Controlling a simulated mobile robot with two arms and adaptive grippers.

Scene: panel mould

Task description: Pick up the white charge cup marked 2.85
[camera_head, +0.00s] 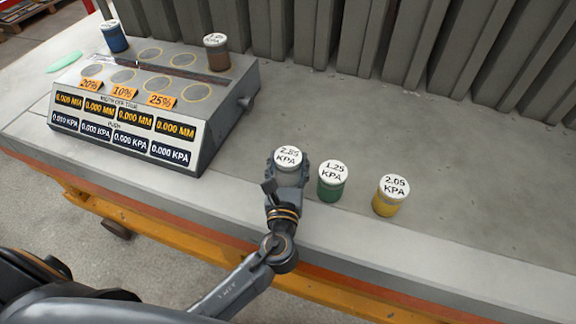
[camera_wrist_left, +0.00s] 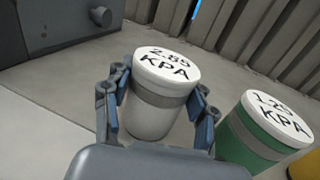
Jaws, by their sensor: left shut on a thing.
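The white charge cup marked 2.85 KPA (camera_head: 288,160) stands upright on the grey bench, left of the green cup. My left gripper (camera_head: 287,176) is shut on it, with a finger on each side of its body. In the left wrist view the cup (camera_wrist_left: 165,85) sits between the fingers of the gripper (camera_wrist_left: 157,115), its label and grey band showing. I cannot tell whether its base touches the bench. My right gripper is in neither view.
A green cup marked 1.25 (camera_head: 332,182) stands close on the right, then a yellow cup marked 2.05 (camera_head: 390,196). A panel box (camera_head: 215,125) with displays stands left, holding a blue cup (camera_head: 114,37) and a brown cup (camera_head: 216,52). Grey slabs (camera_head: 360,40) line the back.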

